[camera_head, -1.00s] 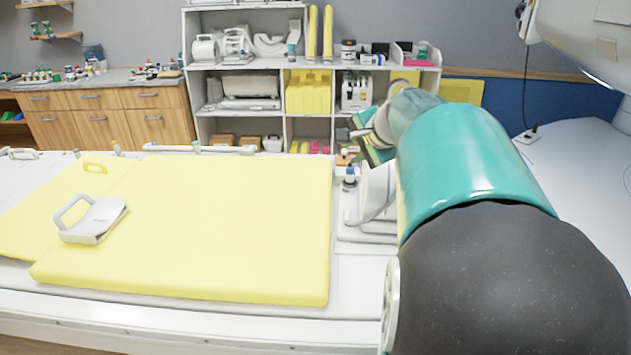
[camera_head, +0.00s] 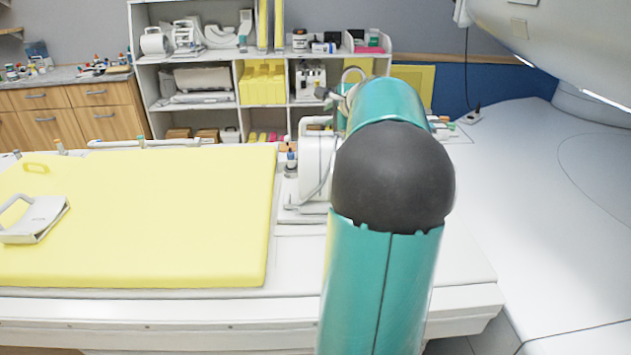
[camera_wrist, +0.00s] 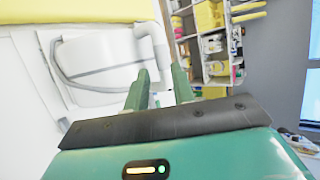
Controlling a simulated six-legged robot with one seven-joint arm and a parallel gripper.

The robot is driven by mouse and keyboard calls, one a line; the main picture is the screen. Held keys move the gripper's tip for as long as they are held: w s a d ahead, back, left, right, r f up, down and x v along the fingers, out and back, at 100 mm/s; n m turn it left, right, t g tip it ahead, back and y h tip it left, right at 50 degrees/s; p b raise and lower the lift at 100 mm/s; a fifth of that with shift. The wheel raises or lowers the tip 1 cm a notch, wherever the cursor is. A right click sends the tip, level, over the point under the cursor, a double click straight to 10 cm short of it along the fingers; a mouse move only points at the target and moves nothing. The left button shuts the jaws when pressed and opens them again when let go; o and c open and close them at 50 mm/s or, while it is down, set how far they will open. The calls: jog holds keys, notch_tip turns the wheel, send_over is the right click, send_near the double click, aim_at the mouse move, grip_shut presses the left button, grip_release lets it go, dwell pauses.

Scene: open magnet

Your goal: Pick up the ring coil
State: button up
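A white piece with a raised loop (camera_head: 34,218) lies on the yellow mat (camera_head: 150,225) at the left. It may be the ring coil, but I cannot tell for sure. A large white unit (camera_head: 316,160) with a grey cable stands on the table just right of the mat. That unit also shows in the wrist view (camera_wrist: 98,70), beyond my fingers. My gripper (camera_wrist: 161,88) has two green fingers apart with nothing visible between them. In the head view my arm hides most of the gripper. The loop piece is well left of my arm.
A white shelf unit (camera_head: 237,75) with curved white parts and yellow blocks stands at the back. A large white scanner housing (camera_head: 570,40) overhangs the upper right. The mat is mostly bare. A small bottle (camera_head: 291,168) stands beside the white unit.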

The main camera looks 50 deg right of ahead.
aim_at(319, 119)
jog(key=x, duration=1.1)
jog(key=shift+r, duration=0.1)
grip_shut()
dwell(1.0)
jog(key=shift+r, duration=0.15)
